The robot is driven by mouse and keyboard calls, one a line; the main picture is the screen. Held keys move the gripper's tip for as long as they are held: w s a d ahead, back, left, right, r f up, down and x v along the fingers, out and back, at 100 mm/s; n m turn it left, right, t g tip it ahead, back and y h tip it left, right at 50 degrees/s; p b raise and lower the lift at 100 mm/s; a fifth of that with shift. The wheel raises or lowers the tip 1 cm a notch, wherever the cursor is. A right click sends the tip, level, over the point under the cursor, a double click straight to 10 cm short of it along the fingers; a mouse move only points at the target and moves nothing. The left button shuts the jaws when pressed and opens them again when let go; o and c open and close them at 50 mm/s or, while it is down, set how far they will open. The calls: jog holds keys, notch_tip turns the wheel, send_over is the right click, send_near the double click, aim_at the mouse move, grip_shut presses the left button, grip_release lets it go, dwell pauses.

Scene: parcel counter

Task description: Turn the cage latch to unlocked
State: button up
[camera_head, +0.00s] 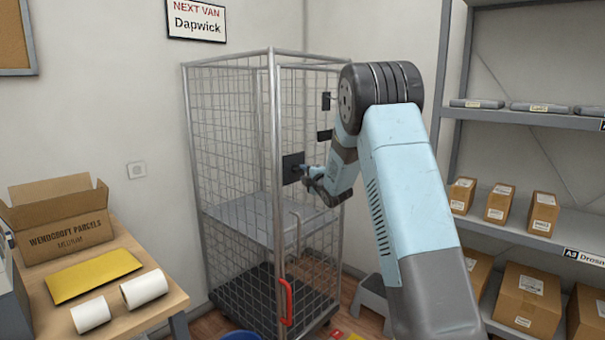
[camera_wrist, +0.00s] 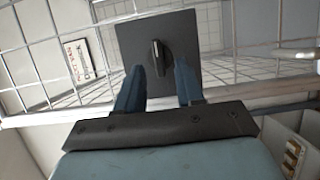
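The wire roll cage (camera_head: 232,160) stands in the corner, and its dark latch plate (camera_head: 292,168) is on the front post. In the wrist view the plate (camera_wrist: 188,50) fills the upper middle, with a small dark latch handle (camera_wrist: 158,57) on it. The handle stands close to upright in that picture, slightly tilted. My gripper (camera_wrist: 157,92) is in front of the plate with its two blue fingers apart and nothing between them. The handle is just beyond the fingertips, between them in the picture; contact cannot be told. In the head view my gripper (camera_head: 304,170) is small beside the plate.
A red handle (camera_head: 286,302) is low on the cage front. A table with a cardboard box (camera_head: 60,220), yellow envelope (camera_head: 92,275) and white rolls (camera_head: 144,288) is at left. Shelves with parcels (camera_head: 543,213) are at right. A grey step stool (camera_head: 372,294) stands behind my arm.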

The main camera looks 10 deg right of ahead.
aim_at(298, 169)
jog(key=shift+x, duration=1.6)
jog(key=shift+c, duration=0.3)
grip_shut()
